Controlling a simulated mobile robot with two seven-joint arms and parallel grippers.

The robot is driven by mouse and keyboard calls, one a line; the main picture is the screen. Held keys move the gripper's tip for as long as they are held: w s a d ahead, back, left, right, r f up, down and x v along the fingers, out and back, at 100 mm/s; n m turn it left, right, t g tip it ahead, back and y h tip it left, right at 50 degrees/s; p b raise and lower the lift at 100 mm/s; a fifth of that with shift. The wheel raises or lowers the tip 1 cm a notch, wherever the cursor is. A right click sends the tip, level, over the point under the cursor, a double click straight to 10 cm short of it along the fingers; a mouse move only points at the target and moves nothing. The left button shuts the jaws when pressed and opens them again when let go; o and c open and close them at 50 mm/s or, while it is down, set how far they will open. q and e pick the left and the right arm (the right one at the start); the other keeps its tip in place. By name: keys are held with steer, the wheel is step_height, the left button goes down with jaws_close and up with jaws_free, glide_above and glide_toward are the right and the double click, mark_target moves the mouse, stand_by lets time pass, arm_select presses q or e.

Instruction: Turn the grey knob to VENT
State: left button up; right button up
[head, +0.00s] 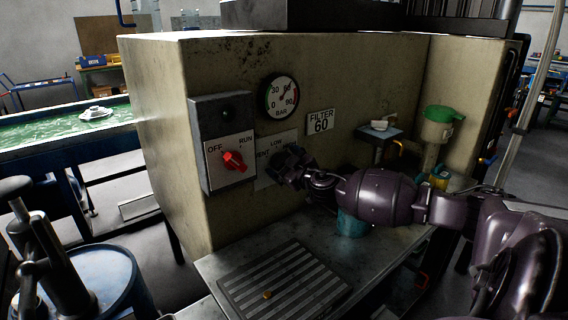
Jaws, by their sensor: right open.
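A white label plate (264,179) on the beige machine front carries the word LOW and part of another word ending in ENT. The grey knob is not clearly visible; my right gripper covers the middle and right of this plate. My right gripper (287,163) is dark and open, with its fingers at the plate, its arm coming in from the right. I cannot tell whether the fingers touch or surround a knob. My left gripper is not in view.
Left of the plate is a grey switch box (224,120) with a red knob (234,161) marked OFF and RUN. Above are a BAR gauge (279,97) and a FILTER 60 sign (321,122). A metal bench with a ribbed mat (285,283) lies below. A green-lidded container (437,126) stands right.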

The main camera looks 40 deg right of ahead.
steer(key=c, duration=0.9)
steer(key=shift+c, duration=0.2)
